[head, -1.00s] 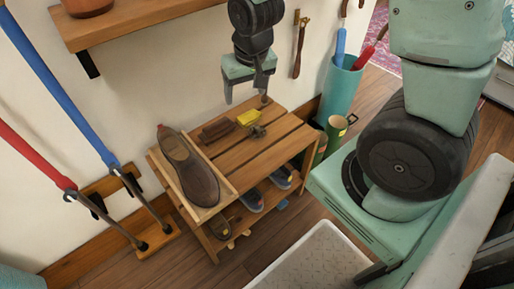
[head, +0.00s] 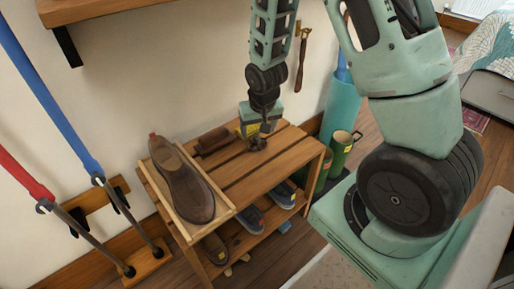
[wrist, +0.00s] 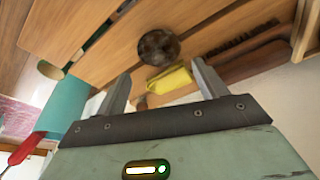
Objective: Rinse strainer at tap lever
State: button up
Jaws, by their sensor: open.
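No strainer and no tap lever show in these views. My gripper (head: 256,126) is open and empty, low over the back of a slatted wooden bench (head: 228,174). In the wrist view its fingers (wrist: 160,71) point toward a yellow block (wrist: 170,79), which appears between them; whether they touch it I cannot tell. A dark, round, rough item (wrist: 158,47) lies on the slats just beyond the block, and also shows in the head view (head: 257,143). A brown brush (head: 215,138) lies left of the gripper. In the head view my gripper mostly hides the yellow block.
A brown shoe (head: 183,183) stands in a wooden tray (head: 226,212) on the bench's left. More shoes (head: 250,220) sit on the lower shelf. A teal bin (head: 341,108) and green cylinders (head: 340,150) stand to the right. Red and blue poles lean at left. A wall shelf (head: 100,12) is above.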

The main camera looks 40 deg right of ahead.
aim_at(257, 138)
jog(key=b+x, duration=0.3)
jog(key=x, duration=0.2)
jog(key=shift+f, duration=0.4)
jog(key=shift+r, duration=0.1)
jog(key=c, duration=1.1)
jog(key=shift+o, duration=0.2)
notch_tip(257, 138, up, 10)
jog(key=p, duration=0.4)
jog(key=shift+p, duration=0.35)
jog(key=a+n+y+p, duration=0.1)
jog(key=a+n, duration=0.3)
jog(key=a, duration=0.2)
jog(key=w+p+v, duration=0.1)
jog(key=p+v, duration=1.8)
jog(key=p, duration=1.1)
jog(key=shift+w+r, duration=0.25)
jog(key=shift+r, duration=0.15)
